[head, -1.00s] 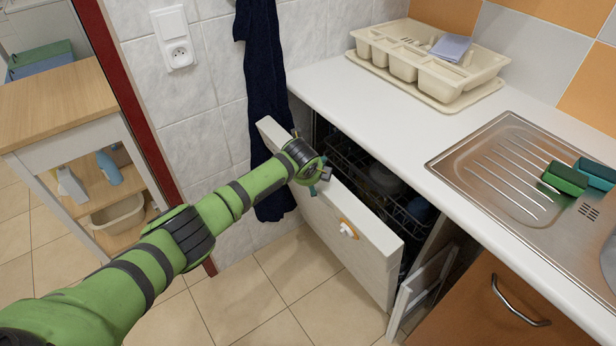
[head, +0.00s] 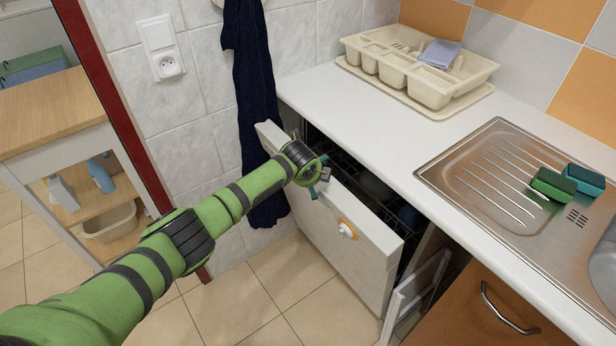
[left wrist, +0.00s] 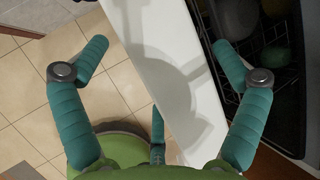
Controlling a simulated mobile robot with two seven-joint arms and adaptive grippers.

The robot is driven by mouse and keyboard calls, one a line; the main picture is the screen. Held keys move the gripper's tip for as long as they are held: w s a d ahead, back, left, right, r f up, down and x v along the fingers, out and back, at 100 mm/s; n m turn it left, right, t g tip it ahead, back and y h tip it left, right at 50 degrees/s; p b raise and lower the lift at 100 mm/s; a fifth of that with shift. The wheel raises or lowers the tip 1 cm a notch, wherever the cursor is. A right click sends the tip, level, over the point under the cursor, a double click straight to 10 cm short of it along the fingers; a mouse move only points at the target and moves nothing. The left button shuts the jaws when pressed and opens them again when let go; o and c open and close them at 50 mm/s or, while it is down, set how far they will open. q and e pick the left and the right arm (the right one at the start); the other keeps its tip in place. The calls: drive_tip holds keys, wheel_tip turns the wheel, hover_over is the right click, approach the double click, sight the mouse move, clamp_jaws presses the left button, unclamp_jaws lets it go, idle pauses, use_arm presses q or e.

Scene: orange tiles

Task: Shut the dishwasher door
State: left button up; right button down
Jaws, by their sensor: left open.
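The white dishwasher door (head: 345,235) stands partly open, tilted out from under the counter. In the left wrist view my left gripper (left wrist: 160,50) is open, with teal fingers on either side of the white door panel (left wrist: 165,60). Whether they touch it I cannot tell. Dishes and a dark rack (left wrist: 265,45) show inside the dishwasher. My right gripper is not in view.
The white countertop (head: 360,110) runs above the dishwasher, with a cream dish rack (head: 425,70) and a metal sink (head: 490,175). An orange cabinet (head: 470,310) stands to the right. A dark towel (head: 255,90) hangs behind the door. Tiled floor (head: 270,285) is clear in front.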

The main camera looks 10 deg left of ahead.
use_arm(q)
drive_tip(key=shift+r, duration=0.1)
idle(0.3)
drive_tip(key=v, duration=1.2)
